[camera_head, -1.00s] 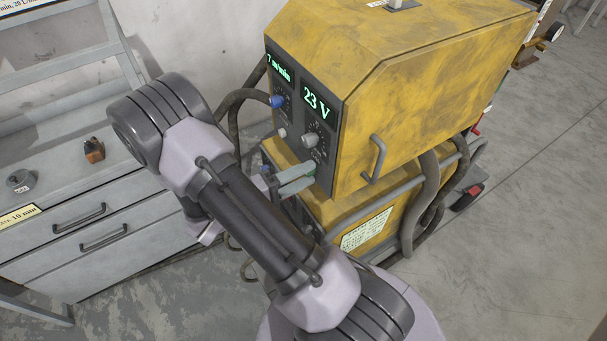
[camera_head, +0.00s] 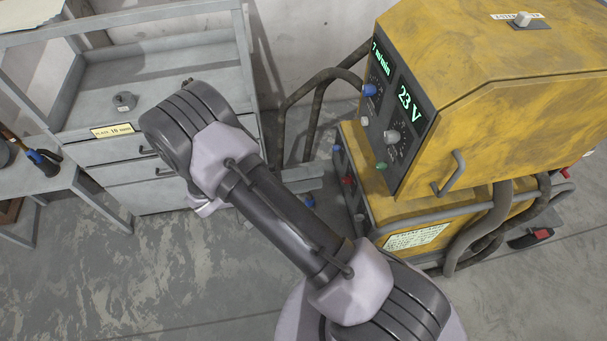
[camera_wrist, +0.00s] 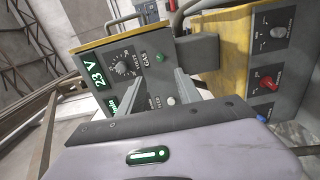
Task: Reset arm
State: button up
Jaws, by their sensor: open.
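A yellow welding machine (camera_head: 480,90) stands at the right in the head view. Its dark front panel shows a green 23 V display (camera_head: 409,103) and a second display partly readable as "7 m/min". A blue knob (camera_head: 369,90), a grey knob (camera_head: 391,137) and a green button (camera_head: 381,166) sit on the panel. In the wrist view my gripper (camera_wrist: 178,88) is open and empty, its grey fingers in front of the panel, near the green button (camera_wrist: 160,58). I cannot tell the exact gap. In the head view my arm hides the gripper.
A grey drawer cabinet (camera_head: 150,185) with a small round metal piece (camera_head: 124,100) on top stands at the left. A table with tools (camera_head: 43,160) is further left. Thick hoses (camera_head: 500,215) loop beside the machine. Bare concrete floor (camera_head: 160,270) lies in front.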

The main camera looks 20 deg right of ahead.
jog(key=shift+v, duration=0.95)
